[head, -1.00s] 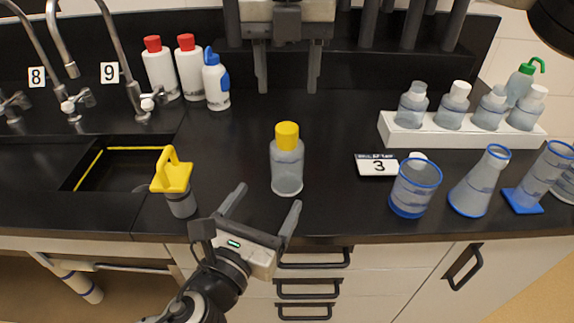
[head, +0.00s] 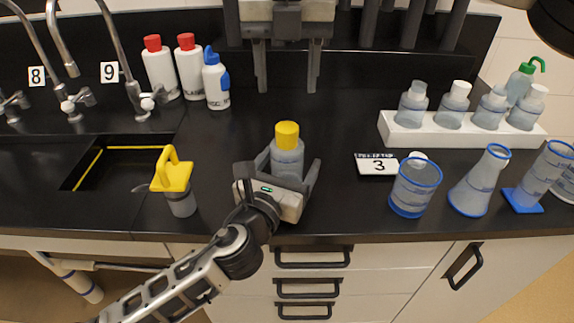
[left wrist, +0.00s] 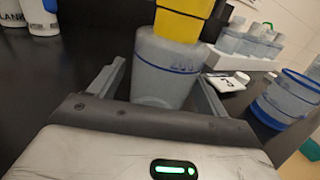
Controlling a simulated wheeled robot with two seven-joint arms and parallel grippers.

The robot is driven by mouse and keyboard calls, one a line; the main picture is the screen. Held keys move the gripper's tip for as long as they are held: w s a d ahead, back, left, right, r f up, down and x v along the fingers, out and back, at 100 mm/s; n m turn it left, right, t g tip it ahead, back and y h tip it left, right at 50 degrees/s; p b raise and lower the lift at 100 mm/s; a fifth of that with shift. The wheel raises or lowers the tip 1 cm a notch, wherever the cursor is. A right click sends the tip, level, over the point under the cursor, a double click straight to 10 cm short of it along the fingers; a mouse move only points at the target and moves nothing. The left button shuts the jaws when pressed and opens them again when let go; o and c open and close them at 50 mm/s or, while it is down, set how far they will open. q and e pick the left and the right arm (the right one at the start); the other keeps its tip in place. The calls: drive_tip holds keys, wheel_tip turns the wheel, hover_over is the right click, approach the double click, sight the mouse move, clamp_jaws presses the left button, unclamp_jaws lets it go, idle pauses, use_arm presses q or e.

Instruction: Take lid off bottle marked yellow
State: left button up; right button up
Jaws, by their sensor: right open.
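A translucent grey bottle (head: 287,158) with a yellow lid (head: 287,134) stands upright on the black bench. In the left wrist view the bottle (left wrist: 163,72) and the lower part of its yellow lid (left wrist: 183,20) are close ahead. My left gripper (head: 291,167) is open at the bottle's body below the lid, a finger on each side, with gaps visible in the left wrist view. Its palm hides the bottle's base in the head view. My right gripper (head: 288,88) is open and empty at the top middle, behind the bottle, fingers hanging down.
A yellow-handled item (head: 175,180) stands at left near the sink (head: 122,168). White bottles (head: 190,70) stand behind. At right are a number 3 card (head: 377,165), a beaker (head: 414,188), a flask (head: 480,182) and a white rack (head: 397,132) of bottles.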

sight(287, 127)
use_arm(q)
clamp_jaws()
use_arm(e)
drive_tip(key=m, duration=1.7)
drive_tip(key=shift+m, duration=0.4)
drive_tip(key=shift+f, duration=4)
